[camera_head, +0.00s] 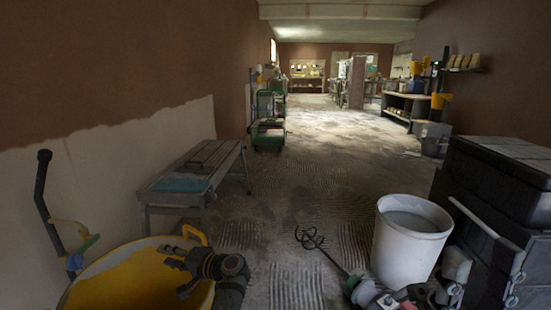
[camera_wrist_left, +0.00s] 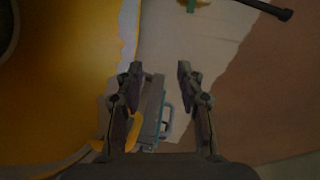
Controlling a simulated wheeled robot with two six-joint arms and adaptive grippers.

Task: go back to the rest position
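My left gripper (camera_head: 178,270) is over the large yellow tub (camera_head: 130,280) at the lower left of the head view. In the left wrist view my left gripper (camera_wrist_left: 160,68) has its two fingers apart, with nothing seen clasped between them. The yellow tub (camera_wrist_left: 60,80) fills the left of that view. A grey and blue object (camera_wrist_left: 152,112) shows between and behind the fingers. Dark parts that seem to be my right gripper (camera_head: 420,297) are at the bottom edge of the head view, cut off, beside the mixer drill (camera_head: 365,292); its fingers are unclear.
A white bucket (camera_head: 405,250) stands at the right by stacked dark toolboxes (camera_head: 490,190). A grey bench (camera_head: 170,200) stands along the left wall. A long-handled tool (camera_head: 45,205) stands behind the tub. The middle floor (camera_head: 300,180) is clear toward a green cart (camera_head: 268,135).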

